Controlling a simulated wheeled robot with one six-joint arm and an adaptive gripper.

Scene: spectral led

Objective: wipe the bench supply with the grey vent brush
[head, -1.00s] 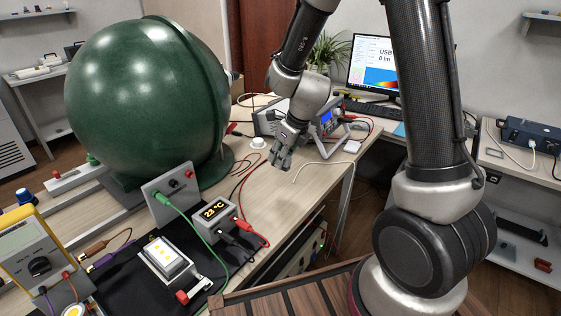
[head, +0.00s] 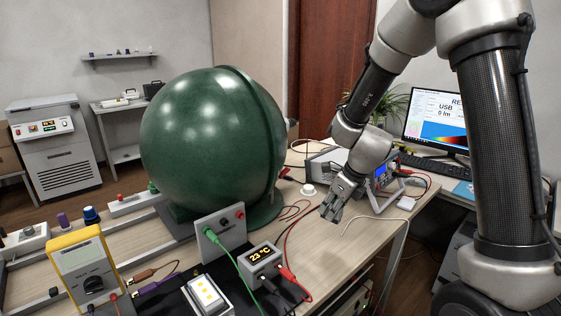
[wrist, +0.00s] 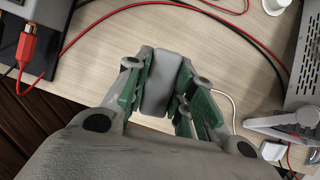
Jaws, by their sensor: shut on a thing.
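The bench supply (head: 383,176) is a grey box with a blue display, standing on the bench behind and to the right of my gripper in the head view. Part of its perforated grey case (wrist: 304,62) shows at the right edge of the wrist view. My gripper (head: 333,210) points down over the bench, in front of the supply and apart from it. In the wrist view my gripper (wrist: 162,68), with green finger pads, is shut on a grey block, the grey vent brush (wrist: 157,85). The brush's lower end is hidden, and I cannot make out bristles.
A large green sphere (head: 208,135) stands on the left of the bench. Red cables (wrist: 110,18) and a white cable (head: 376,219) lie on the bench top. A temperature box (head: 264,260) and a yellow multimeter (head: 85,265) are in front. A monitor (head: 437,118) stands behind.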

